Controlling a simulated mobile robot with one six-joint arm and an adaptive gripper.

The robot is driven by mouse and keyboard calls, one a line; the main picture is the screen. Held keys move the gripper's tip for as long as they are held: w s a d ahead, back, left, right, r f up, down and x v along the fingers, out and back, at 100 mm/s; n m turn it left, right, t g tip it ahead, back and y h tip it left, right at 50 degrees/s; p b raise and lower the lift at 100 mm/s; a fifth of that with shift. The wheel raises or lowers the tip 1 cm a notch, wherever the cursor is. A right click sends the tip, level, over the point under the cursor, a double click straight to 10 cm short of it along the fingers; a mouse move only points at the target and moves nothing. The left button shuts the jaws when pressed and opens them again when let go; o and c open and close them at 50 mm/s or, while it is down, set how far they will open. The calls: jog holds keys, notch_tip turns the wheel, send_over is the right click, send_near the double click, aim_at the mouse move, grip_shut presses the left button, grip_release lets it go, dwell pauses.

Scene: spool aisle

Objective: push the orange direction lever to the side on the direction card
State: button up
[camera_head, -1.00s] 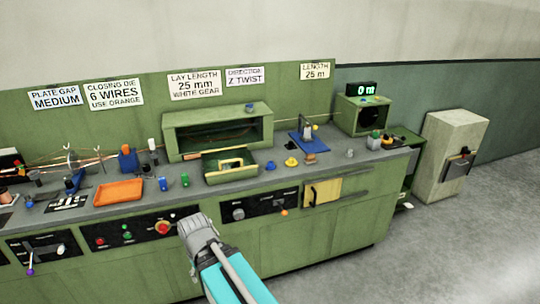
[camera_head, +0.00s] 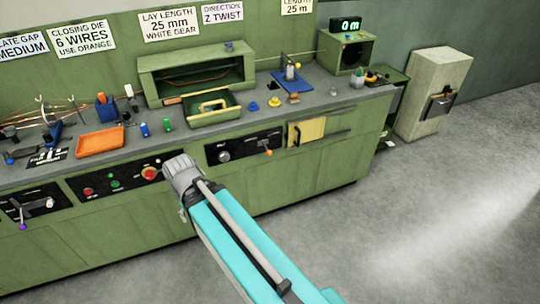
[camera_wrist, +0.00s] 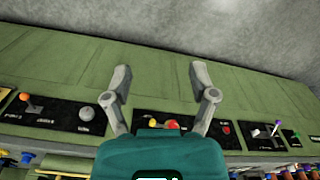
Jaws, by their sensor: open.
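The orange direction lever (camera_head: 266,151) sticks out of a small black panel (camera_head: 245,146) on the green bench front, right of a round grey knob (camera_head: 223,156). In the wrist view the orange lever (camera_wrist: 26,97) is at the far left, on its black panel (camera_wrist: 52,116). The direction card (camera_head: 222,12) on the wall reads "Z TWIST". My gripper (camera_wrist: 160,75) is open and empty, with its two fingers apart before the bench front. In the head view my wrist covers part of the bench front, left of the lever's panel, and the fingertips are hidden.
A panel left of the lever's has a red button (camera_head: 149,173) close to my wrist. The grey floor (camera_head: 440,180) is open at the right. A pale cabinet (camera_head: 432,95) stands there.

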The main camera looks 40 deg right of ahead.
jog(key=w+d+f+n+t+y+b, duration=0.1)
jog(key=w+d+f+t+y+b, duration=0.35)
jog(key=f+b, duration=0.45)
jog(key=m+t+h+b, duration=0.5)
jog(key=t+b, duration=0.9)
jog(key=b, duration=1.5)
send_near(271, 154)
jog(key=shift+s+a+r+n+g+h, duration=0.1)
jog(key=shift+s+a+n+g+h, duration=0.15)
jog(key=shift+s, duration=0.35)
jog(key=shift+s+a+r+n+h, duration=0.15)
jog(key=shift+s+h, duration=0.15)
jog(key=shift+s, duration=0.25)
jog(key=shift+f, duration=0.1)
jog(key=w, duration=0.9)
jog(key=w+d, duration=0.1)
jog(key=w, duration=0.3)
jog(key=shift+w+d, duration=0.15)
jog(key=shift+w, duration=0.25)
